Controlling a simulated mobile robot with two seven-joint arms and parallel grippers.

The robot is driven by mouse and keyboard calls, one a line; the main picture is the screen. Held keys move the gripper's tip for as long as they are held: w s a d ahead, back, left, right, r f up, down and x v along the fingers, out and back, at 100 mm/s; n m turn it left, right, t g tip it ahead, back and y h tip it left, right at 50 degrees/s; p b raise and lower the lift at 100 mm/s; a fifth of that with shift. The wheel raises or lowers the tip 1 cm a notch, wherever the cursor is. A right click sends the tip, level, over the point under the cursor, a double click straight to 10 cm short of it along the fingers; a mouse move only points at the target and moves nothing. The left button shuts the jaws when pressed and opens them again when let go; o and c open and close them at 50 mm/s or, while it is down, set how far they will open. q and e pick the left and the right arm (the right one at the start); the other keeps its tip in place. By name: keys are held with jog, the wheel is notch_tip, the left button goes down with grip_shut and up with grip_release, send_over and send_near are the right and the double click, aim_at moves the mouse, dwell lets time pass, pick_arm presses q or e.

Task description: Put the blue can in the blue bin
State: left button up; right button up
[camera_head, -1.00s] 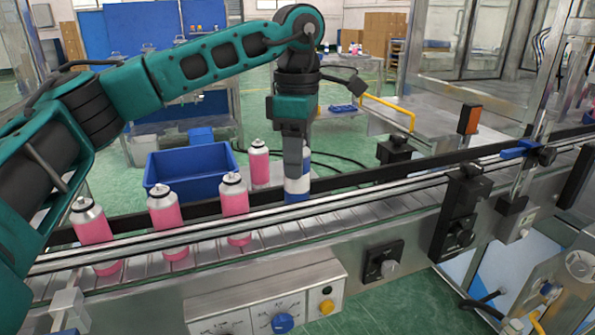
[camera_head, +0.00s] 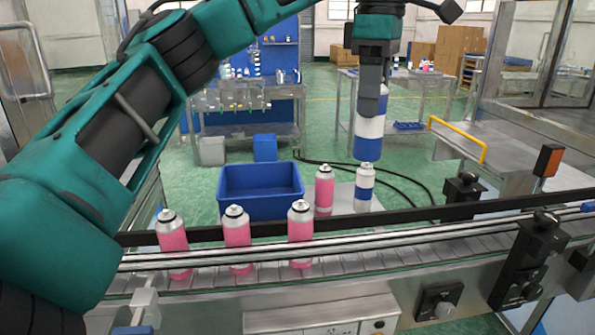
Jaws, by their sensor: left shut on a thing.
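My left gripper (camera_head: 373,100) is shut on a white and blue can (camera_head: 368,140) and holds it upright in the air, above and beyond the conveyor. A second white can with a blue band (camera_head: 364,188) stands upright below it, behind the conveyor's back rail. The blue bin (camera_head: 261,208) is to the left of both cans, behind the rail. It looks empty from here, but its floor is only partly visible. My right gripper is not in view.
Several pink cans, such as this one (camera_head: 237,236), stand along the conveyor (camera_head: 400,243) in front of the bin. Another pink can (camera_head: 324,190) stands between the bin and the lower blue-banded can. A dark rail (camera_head: 430,213) runs along the conveyor's back edge.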

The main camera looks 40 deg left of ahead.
pick_arm(q)
jog(key=a+f+p, duration=0.3)
jog(key=a, duration=2.3)
notch_tip(320, 180, down, 20)
jog(key=shift+w+r, duration=0.15)
jog(key=shift+r, duration=0.1)
jog(key=shift+f, duration=0.15)
jog(key=o, duration=1.3)
notch_tip(320, 180, up, 12)
jog(key=shift+r, duration=0.2)
